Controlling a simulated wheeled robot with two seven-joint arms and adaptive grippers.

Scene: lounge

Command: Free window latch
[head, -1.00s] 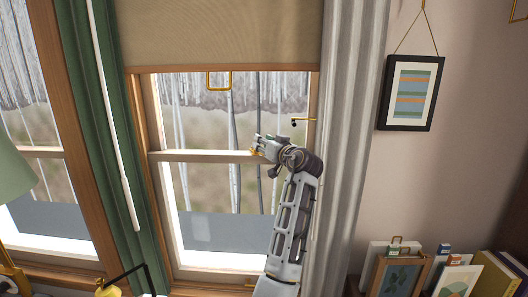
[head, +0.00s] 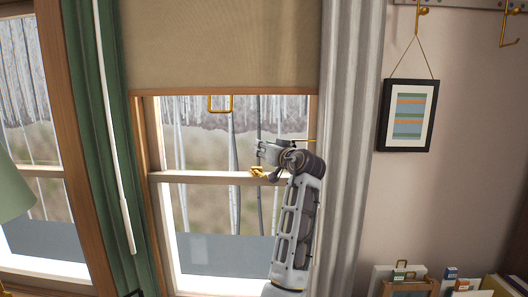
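The sash window's brass latch (head: 257,172) sits on the pale wooden meeting rail (head: 200,177), partly hidden by my gripper. My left gripper (head: 262,152) is just above and beside the latch, its fingers pointing left. The fingers are small and overlap, so I cannot tell whether they are open or touch the latch. My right gripper is out of view.
A tan blind (head: 220,45) with a brass pull (head: 221,103) covers the upper window. A green curtain (head: 95,130) and white rod hang left, a grey curtain (head: 347,130) right. A framed picture (head: 407,115) hangs on the wall. Books and frames stand lower right.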

